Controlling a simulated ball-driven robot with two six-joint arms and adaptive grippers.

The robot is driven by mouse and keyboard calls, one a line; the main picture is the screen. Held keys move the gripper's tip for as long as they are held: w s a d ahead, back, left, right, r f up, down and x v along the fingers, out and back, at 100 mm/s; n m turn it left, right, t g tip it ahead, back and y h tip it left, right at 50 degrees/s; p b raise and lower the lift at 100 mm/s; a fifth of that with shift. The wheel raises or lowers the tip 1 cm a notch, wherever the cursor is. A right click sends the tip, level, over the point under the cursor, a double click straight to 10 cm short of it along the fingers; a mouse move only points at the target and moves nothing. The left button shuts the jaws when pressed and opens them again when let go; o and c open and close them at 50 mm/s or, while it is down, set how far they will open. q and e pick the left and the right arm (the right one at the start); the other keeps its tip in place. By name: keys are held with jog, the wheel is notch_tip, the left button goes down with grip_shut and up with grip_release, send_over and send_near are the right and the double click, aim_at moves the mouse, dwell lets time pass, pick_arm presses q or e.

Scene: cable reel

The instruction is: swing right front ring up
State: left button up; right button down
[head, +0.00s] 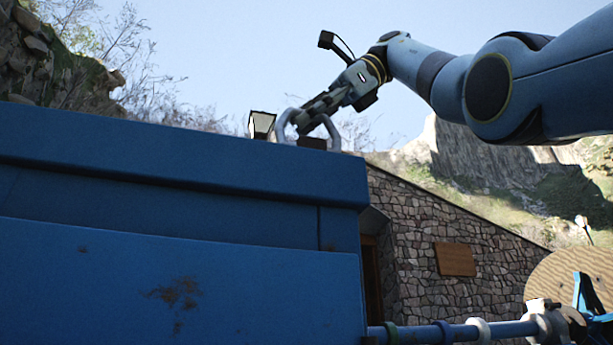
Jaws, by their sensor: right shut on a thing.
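A grey metal ring (284,121) stands up from a dark mount (312,143) on top of the blue housing (180,158), near its right end. My right gripper (307,122) reaches down to the ring from the upper right and is shut on it. The fingers cover part of the ring, so the exact grip point is hard to make out. My left gripper is not in view.
A small lamp (261,125) stands just left of the ring. A blue bar with collars (440,333) and a wooden cable reel (560,285) are at the lower right. A stone building (430,225) stands behind. The air above the housing is open.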

jog(key=shift+s+r, duration=0.1)
jog(key=shift+r, duration=0.3)
jog(key=c, duration=1.8)
grip_release()
jog(key=shift+o, duration=1.1)
jog(key=shift+s+d, duration=0.15)
jog(key=shift+f, duration=0.1)
jog(key=shift+w+f, duration=0.1)
jog(key=shift+w, duration=0.1)
